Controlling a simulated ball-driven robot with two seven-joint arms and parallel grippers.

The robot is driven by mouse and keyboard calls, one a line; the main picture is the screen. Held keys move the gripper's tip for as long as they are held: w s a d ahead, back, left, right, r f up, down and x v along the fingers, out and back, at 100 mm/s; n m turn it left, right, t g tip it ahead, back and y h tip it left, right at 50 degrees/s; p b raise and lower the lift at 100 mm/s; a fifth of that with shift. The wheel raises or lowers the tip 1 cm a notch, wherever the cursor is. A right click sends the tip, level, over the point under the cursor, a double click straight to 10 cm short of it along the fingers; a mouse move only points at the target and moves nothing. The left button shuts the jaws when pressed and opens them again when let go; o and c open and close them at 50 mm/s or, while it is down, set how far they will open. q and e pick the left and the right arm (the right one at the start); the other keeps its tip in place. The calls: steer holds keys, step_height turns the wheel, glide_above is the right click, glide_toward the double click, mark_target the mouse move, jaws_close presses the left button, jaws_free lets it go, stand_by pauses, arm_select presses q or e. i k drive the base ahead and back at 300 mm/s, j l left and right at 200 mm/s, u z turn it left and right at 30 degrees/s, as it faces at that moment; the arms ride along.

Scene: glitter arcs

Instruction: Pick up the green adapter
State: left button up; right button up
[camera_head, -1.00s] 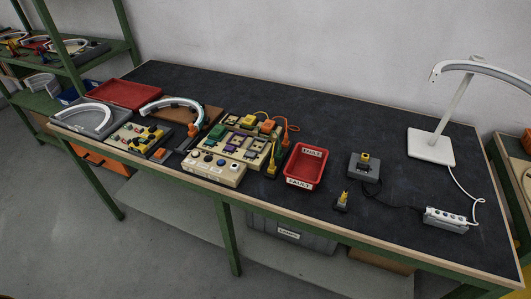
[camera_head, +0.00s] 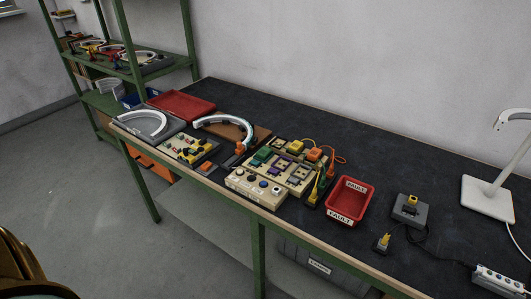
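A green block (camera_head: 262,154), which looks like the green adapter, sits at the back left of the beige test board (camera_head: 243,180) in the middle of the workbench. It is small in this view, so its exact shape is hard to tell. A yellow block (camera_head: 296,146) and an orange block (camera_head: 314,154), each with a cable, sit to its right along the back of the board. Neither of my grippers shows in the head view.
A red FAULT bin (camera_head: 350,202) stands right of the board. Left are a wooden board with a white arc (camera_head: 224,126), a small board with yellow parts (camera_head: 189,148) and a red tray (camera_head: 181,104). The dark bench top behind is clear. A lamp base (camera_head: 487,198) stands far right.

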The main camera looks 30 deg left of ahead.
mark_target(263, 154)
steer(key=i+j, duration=0.1)
steer(key=j, duration=0.5)
steer(key=i+j+z, duration=0.15)
steer(key=j, duration=1)
